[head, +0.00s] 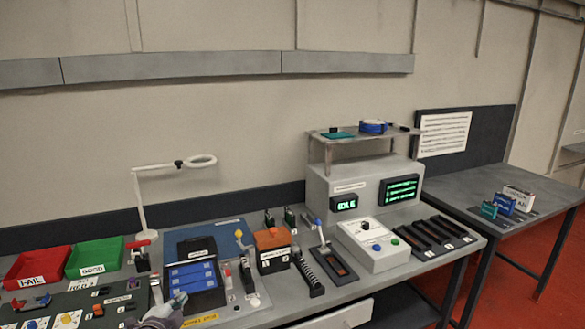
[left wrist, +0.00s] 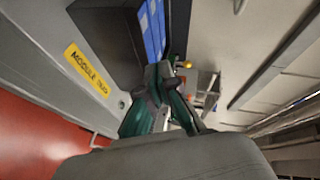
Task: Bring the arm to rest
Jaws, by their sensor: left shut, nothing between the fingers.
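Whether the gripper touches the jig I cannot tell. My right gripper is in neither view.
A red FAIL bin (head: 38,262) and a green bin (head: 95,256) stand at the left. A white ring lamp (head: 143,205) rises behind. An orange-topped box (head: 272,240) and a tester reading IDLE (head: 345,203) stand to the right. A second table (head: 470,184) is at the far right.

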